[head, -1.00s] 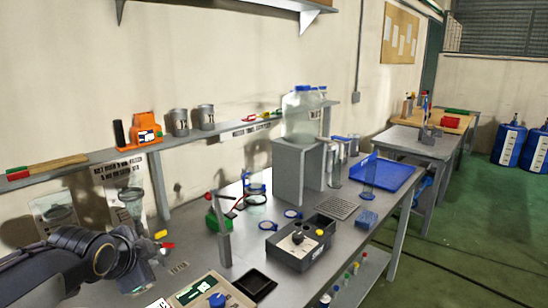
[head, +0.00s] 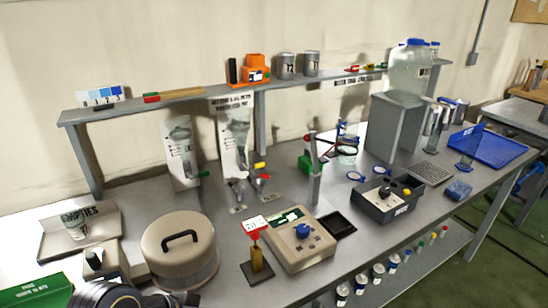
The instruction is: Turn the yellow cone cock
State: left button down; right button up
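The yellow cone cock (head: 259,166) shows as a small yellow handle on the right-hand glass funnel assembly (head: 236,135), which stands against the wall below the shelf. A red handle (head: 264,177) sits just below it. A green handle (head: 203,174) is on the second glass assembly (head: 180,150) to the left. My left arm's dark wrist shows at the bottom left edge, in front of the round beige vessel and well away from the yellow cock. Its fingertips cannot be made out. My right gripper is not in view.
A beige lidded vessel (head: 180,246), a brass piece with a red sign (head: 256,254) and a beige control box (head: 300,238) stand in front of the glassware. A grey post (head: 314,175) rises to its right. The shelf (head: 190,99) runs above.

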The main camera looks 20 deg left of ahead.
aim_at(261, 164)
jog(key=i+l+u, duration=0.35)
jog(key=i+l, duration=0.2)
jog(key=l, duration=0.25)
jog(key=i+l+u, duration=0.2)
jog(key=l, duration=0.25)
